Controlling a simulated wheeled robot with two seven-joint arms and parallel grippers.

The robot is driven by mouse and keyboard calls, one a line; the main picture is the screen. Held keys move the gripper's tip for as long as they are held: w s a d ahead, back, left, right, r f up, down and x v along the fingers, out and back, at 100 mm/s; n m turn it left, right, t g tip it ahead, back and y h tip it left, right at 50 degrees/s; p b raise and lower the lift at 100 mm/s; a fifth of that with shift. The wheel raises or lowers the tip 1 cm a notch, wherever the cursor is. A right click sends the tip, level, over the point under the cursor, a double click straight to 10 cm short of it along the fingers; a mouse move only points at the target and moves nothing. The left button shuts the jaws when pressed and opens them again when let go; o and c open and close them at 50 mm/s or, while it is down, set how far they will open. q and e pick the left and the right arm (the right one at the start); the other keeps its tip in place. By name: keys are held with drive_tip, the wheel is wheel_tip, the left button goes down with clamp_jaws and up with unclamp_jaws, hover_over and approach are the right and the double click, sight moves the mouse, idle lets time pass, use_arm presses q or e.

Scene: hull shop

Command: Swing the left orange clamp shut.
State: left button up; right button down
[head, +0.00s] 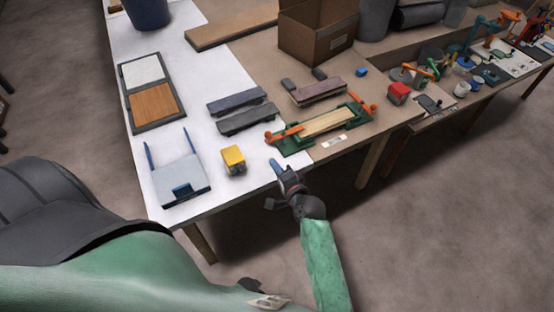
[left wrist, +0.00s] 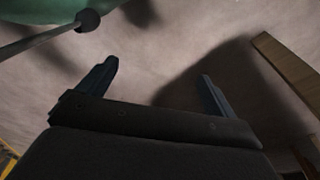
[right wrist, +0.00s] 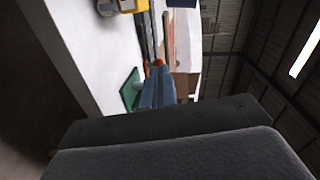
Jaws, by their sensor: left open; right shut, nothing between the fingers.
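A green fixture (head: 291,147) holds a pale wooden strip (head: 327,122) near the table's front edge. The left orange clamp (head: 286,133) is at its left end, its bar running from a knob at the left toward the strip. I cannot tell whether it is fully shut. A second orange clamp (head: 361,103) is at the right end. My right gripper (head: 275,164) is shut and empty, just in front of the left clamp. In the right wrist view its fingertips (right wrist: 163,72) overlap an orange part (right wrist: 158,62); contact is unclear. My left gripper (left wrist: 158,77) is open and empty above the floor.
A cardboard box (head: 318,30) stands at the back.

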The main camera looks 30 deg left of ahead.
use_arm(q)
drive_tip(key=shift+w+d+r, duration=0.2)
drive_tip(key=shift+w+r, duration=0.1)
drive_tip(key=shift+r, duration=0.3)
use_arm(e)
drive_tip(key=shift+s+d+r, duration=0.1)
drive_tip(key=shift+s+d, duration=0.1)
drive_tip(key=shift+s, duration=0.7)
